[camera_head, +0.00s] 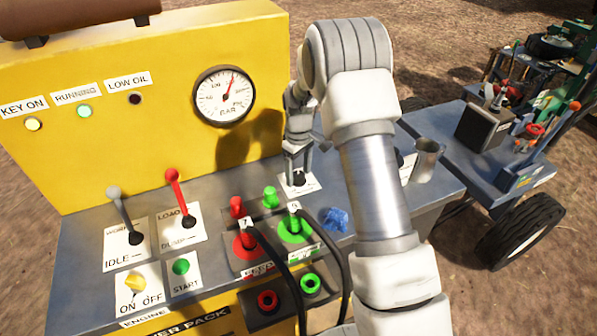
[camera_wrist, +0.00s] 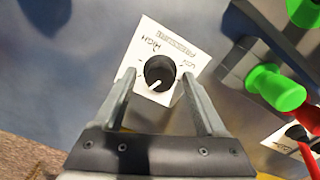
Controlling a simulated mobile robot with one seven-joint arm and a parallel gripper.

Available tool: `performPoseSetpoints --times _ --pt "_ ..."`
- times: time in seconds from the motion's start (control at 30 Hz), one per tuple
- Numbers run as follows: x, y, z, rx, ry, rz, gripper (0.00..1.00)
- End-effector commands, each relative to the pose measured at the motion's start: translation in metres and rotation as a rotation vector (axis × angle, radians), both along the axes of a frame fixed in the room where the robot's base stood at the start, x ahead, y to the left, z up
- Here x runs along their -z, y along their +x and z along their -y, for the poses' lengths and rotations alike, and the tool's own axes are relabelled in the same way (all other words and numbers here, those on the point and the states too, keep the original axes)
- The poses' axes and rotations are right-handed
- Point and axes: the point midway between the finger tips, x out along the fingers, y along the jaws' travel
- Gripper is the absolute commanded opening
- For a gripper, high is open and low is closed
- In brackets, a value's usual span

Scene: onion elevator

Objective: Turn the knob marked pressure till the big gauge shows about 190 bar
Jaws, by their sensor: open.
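The pressure knob (camera_wrist: 160,72) is black and round with a white pointer line, on a white plate (camera_wrist: 188,50) with a "HIGH" mark. In the head view the knob (camera_head: 298,179) shows below my gripper, on the grey console top. My gripper (camera_wrist: 159,88) is open, with one finger on each side of the knob; I cannot tell whether they touch it. The big gauge (camera_head: 224,96) has a white dial marked BAR on the yellow panel. Its red needle points up and slightly right, a little past the top; the small numbers are too blurred to read exactly.
Red (camera_head: 237,207) and green (camera_head: 270,197) couplings with black hoses stand left of the knob. A red-handled lever (camera_head: 172,177) and a grey-handled lever (camera_head: 114,193) are further left. A blue rag (camera_head: 336,219) and a metal cup (camera_head: 426,160) are also on the console.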

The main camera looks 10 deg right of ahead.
Motion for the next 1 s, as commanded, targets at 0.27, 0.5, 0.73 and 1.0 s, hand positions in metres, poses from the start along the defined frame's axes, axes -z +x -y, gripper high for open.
performPoseSetpoints --times 0.27,0.5,0.73,1.0 --pt "-0.0001 -0.0001 0.0000 0.000 0.000 0.000 0.48" --pt "-0.0003 -0.0001 -0.0001 0.000 0.000 0.000 0.05" --pt "-0.0004 -0.0001 -0.0001 0.004 0.000 0.000 0.00" --pt "-0.0002 0.0000 -0.0001 0.083 0.000 0.000 0.00"
